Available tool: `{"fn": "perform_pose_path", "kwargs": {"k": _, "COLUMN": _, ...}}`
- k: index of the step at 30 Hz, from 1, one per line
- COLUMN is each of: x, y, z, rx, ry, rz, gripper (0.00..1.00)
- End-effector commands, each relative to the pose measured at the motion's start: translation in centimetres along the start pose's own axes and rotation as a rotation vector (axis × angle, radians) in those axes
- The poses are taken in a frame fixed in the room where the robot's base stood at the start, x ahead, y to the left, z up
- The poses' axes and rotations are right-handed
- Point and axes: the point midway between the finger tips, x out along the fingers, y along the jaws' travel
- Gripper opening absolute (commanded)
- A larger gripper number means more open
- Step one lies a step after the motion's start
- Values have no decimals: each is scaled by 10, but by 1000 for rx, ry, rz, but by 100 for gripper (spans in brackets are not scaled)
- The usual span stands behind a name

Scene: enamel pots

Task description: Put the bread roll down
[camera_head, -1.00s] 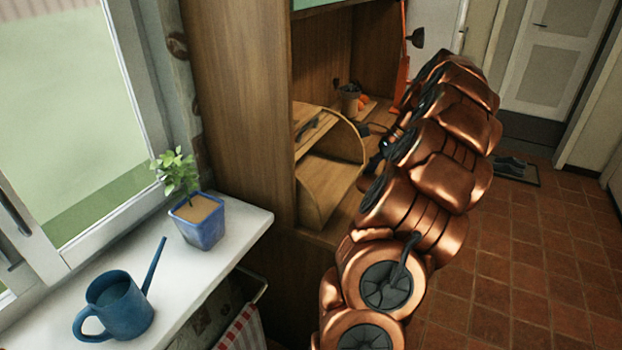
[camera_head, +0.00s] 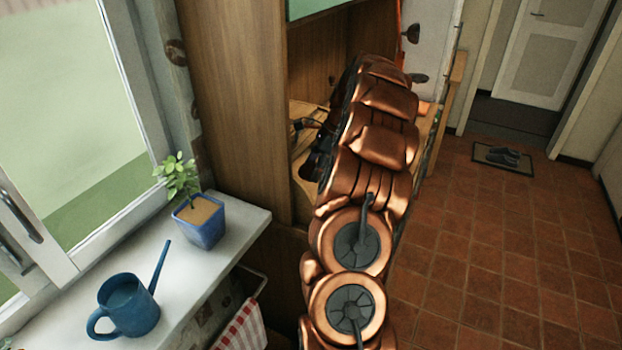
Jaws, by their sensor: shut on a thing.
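My gripper (camera_head: 302,126) shows only in part, as dark pieces at the left edge of my copper-coloured arm, inside the wooden cupboard's opening. A little of the light wooden surface in the cupboard (camera_head: 303,160) shows below the gripper. Whether the gripper or its load touches this surface cannot be told.
The cupboard's tall side panel (camera_head: 235,100) stands left of my arm. A blue watering can (camera_head: 130,308) and a blue plant pot (camera_head: 200,225) stand on the white windowsill (camera_head: 205,278). The tiled floor (camera_head: 500,240) at right is clear, with shoes on a mat (camera_head: 503,157) farther back.

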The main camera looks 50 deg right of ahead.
Motion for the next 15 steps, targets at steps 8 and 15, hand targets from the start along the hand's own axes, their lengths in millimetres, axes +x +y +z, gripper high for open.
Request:
{"fn": "perform_pose_path", "kwargs": {"k": 8, "x": 16, "y": 0, "z": -7, "rx": 0, "ry": 0, "rz": 1, "gripper": 32}}
{"fn": "perform_pose_path", "kwargs": {"k": 15, "x": 39, "y": 2, "z": -17, "rx": 1, "ry": -1, "rz": 6, "gripper": 32}}
